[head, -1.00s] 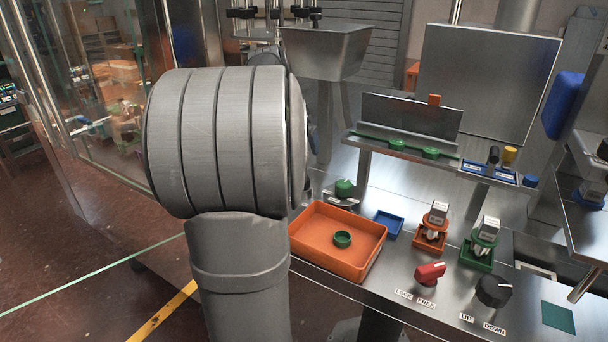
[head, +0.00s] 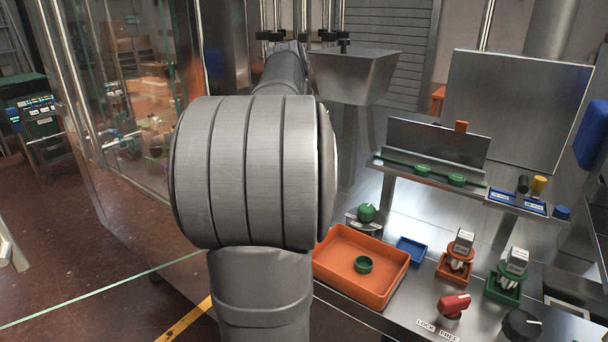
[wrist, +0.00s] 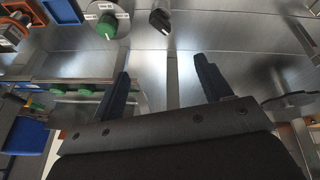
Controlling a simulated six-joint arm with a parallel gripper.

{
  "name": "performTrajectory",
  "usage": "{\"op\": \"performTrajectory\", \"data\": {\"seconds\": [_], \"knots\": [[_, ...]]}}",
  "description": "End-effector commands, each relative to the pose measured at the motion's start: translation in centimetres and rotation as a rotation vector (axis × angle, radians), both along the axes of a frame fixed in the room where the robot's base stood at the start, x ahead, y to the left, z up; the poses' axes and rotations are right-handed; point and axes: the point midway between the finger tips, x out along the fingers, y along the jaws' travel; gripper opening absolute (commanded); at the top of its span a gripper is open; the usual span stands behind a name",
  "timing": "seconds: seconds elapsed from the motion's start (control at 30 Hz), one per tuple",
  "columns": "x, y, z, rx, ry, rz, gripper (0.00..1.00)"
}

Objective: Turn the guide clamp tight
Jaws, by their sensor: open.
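A red knob (head: 454,305) stands on the steel panel above a label reading LOCK and FREE; I cannot tell for sure whether it is the guide clamp. A black knob (head: 521,325) sits to its right, cut by the lower edge. In the wrist view, a green knob (wrist: 107,27) sits on a round plate with small white labels, and a small black knob (wrist: 160,20) with a white mark is beside it. My gripper (wrist: 162,67) is open, its two dark fingers apart with nothing between them. In the head view my arm hides it.
A blue tray (head: 411,250), an orange holder (head: 452,270) and a green holder (head: 503,290) follow. Behind stand a ledge (head: 395,166) with green pieces and a steel hopper (head: 352,72).

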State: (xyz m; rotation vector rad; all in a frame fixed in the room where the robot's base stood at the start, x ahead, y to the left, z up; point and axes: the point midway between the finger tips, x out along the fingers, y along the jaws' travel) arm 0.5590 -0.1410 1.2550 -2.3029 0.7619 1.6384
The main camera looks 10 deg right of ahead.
Motion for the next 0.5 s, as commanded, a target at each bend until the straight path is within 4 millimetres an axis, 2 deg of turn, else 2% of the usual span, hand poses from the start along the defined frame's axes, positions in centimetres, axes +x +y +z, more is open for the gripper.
{"op": "performTrajectory", "data": {"seconds": [0.5], "knots": [[2.8,0.7,-0.9,-0.240,0.452,0.988,0.71]]}}
